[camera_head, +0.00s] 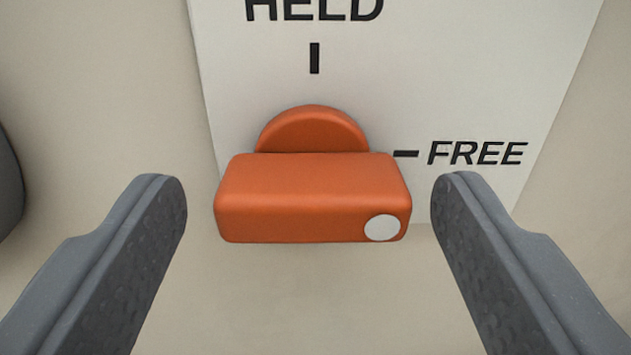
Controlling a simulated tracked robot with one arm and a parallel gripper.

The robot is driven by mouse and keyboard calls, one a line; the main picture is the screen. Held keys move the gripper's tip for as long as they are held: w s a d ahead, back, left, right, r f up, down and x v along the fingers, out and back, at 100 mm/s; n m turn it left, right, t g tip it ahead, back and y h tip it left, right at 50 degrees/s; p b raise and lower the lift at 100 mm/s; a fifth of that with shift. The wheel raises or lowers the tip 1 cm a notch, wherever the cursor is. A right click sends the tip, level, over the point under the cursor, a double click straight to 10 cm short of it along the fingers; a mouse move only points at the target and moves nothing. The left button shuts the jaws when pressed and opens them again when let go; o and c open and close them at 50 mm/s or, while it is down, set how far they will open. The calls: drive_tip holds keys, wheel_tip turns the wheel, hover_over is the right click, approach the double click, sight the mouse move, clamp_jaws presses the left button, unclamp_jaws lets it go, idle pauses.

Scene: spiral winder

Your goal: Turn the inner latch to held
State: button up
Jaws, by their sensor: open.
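The inner latch (300,195) is an orange knob with a wide block handle in front of a round base. Its handle lies horizontal, and the white dot (381,228) is at its right end, on the side of the FREE mark (475,153). The HELD mark (314,58) is above the latch, with its lettering cut by the top edge. My gripper (311,195) is open, with one grey finger to the left of the handle and one to the right. Gaps show between both fingers and the handle.
A white label plate (260,75) lies behind the latch on a beige panel (90,60). A dark rounded object (8,185) shows at the left edge. The panel around the latch is otherwise clear.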

drive_tip(key=shift+w+d+r, duration=0.1)
drive_tip(key=shift+w+d, duration=0.05)
drive_tip(key=shift+w, duration=0.1)
drive_tip(key=shift+f, duration=0.2)
drive_tip(key=shift+r, duration=0.1)
drive_tip(key=c, duration=1)
